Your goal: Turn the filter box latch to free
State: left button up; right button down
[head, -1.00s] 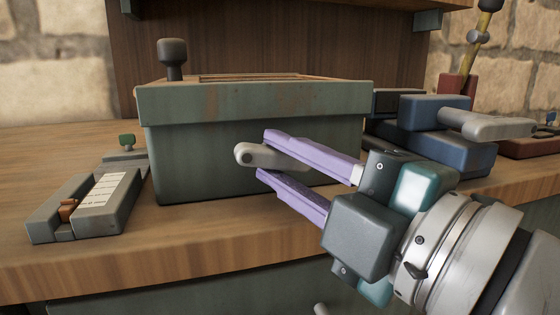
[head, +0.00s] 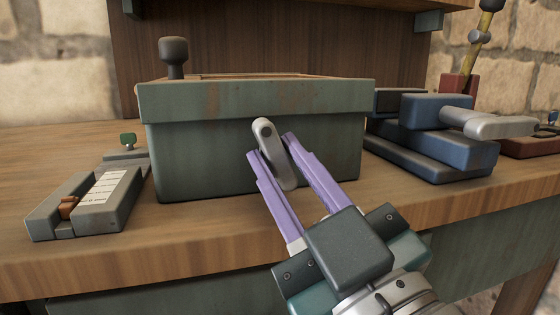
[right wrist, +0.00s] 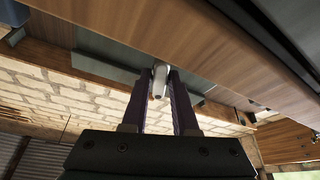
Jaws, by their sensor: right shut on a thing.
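The filter box (head: 225,140) is a worn green-grey lidded box on the wooden bench, with a dark knob (head: 173,56) at its top left. Its latch (head: 266,134) is a light grey lever on the front face. It hangs down from its pivot, leaning slightly right at the lower end. My right gripper (head: 272,150) comes from the lower right with purple fingers, one on each side of the lever, and is shut on it. The right wrist view shows the latch (right wrist: 159,80) between the dark-looking fingers (right wrist: 159,84). My left gripper is not in view.
A grey block with a white scale and an orange slider (head: 90,205) lies left of the box. A blue clamp-like device with a grey lever (head: 435,140) stands to the right. The bench's front edge (head: 100,265) runs below the box.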

jog(key=shift+a+f+m+t+h+p, duration=0.1)
jog(key=shift+m+t+h+p, duration=0.2)
jog(key=shift+m+h, duration=0.95)
jog(key=shift+f+m+t+h+p, duration=0.1)
jog(key=shift+m+t+h, duration=0.3)
jog(key=shift+m, duration=1.65)
jog(key=c, duration=0.8)
grip_release()
jog(key=shift+r, duration=0.1)
jog(key=v, duration=1)
jog(key=shift+p, duration=0.3)
